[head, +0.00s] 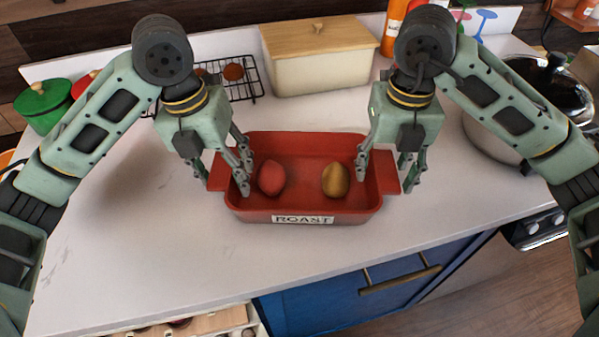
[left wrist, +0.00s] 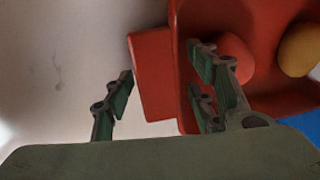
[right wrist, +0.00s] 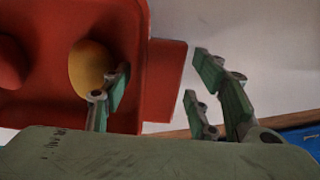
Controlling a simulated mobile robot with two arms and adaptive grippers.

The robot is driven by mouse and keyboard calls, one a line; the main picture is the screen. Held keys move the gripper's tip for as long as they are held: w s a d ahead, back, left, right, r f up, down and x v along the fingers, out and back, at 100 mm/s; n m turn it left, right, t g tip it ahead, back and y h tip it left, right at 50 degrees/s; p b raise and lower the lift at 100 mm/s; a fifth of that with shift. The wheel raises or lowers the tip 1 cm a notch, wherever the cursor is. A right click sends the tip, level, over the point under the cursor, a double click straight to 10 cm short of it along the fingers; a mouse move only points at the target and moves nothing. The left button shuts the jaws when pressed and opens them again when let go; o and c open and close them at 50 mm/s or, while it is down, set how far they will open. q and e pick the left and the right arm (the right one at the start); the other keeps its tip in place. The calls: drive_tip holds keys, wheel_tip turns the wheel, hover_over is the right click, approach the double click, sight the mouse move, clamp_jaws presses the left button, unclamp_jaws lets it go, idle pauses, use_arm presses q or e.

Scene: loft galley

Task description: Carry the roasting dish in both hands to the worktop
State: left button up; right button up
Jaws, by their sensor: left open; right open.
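The red roasting dish (head: 310,150), labelled "ROAST", stands on the white worktop (head: 170,250). A red rounded item (head: 271,177) and a golden-brown one (head: 336,180) lie in it. My left gripper (head: 230,178) is open at the dish's left end. In the left wrist view its fingers (left wrist: 165,95) are apart, with the left handle (left wrist: 152,75) and wall between them. My right gripper (head: 385,178) is open at the right end. In the right wrist view its fingers (right wrist: 160,95) are apart on either side of the right handle (right wrist: 166,80). I cannot tell whether the fingers touch the dish.
A cream bin with a wooden lid (head: 320,60) stands behind the dish, with a wire rack (head: 245,82) beside it. The front left worktop is clear.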

drive_tip(key=shift+r, duration=0.5)
use_arm(q)
wheel_tip(320, 180, up, 11)
drive_tip(key=a, duration=0.1)
drive_tip(key=shift+a, duration=0.35)
use_arm(e)
wheel_tip(320, 180, up, 11)
use_arm(q)
drive_tip(key=shift+r, duration=0.15)
